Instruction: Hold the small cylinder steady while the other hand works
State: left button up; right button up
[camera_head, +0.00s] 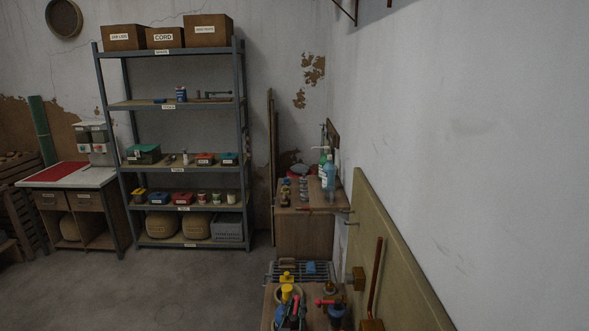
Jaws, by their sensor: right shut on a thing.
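At the bottom edge a wooden worktop (268,318) holds a tight cluster of small things. A small yellow cylinder (287,293) stands out at its left. Dark parts with green and red among them, which I take for my right gripper (293,313), are right below it. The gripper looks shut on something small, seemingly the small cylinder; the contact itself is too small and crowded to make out. My left gripper does not show.
A blue bottle (329,184) and several small items stand on a wooden cabinet (303,228) behind the worktop. A green-brown panel (392,255) with a red-brown rod (376,266) closes the right side. A loaded shelf rack (243,130) stands left; the floor (190,285) before it is clear.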

aim_at(293, 323)
jog(key=o, duration=0.9)
jog(key=shift+o, duration=0.2)
jog(key=shift+s+a, duration=0.25)
jog(key=shift+s, duration=1)
jog(key=shift+s+a, duration=0.2)
jog(key=shift+s, duration=1.05)
jog(key=s+a, duration=0.2)
jog(key=s, duration=0.9)
jog(key=shift+s, duration=0.4)
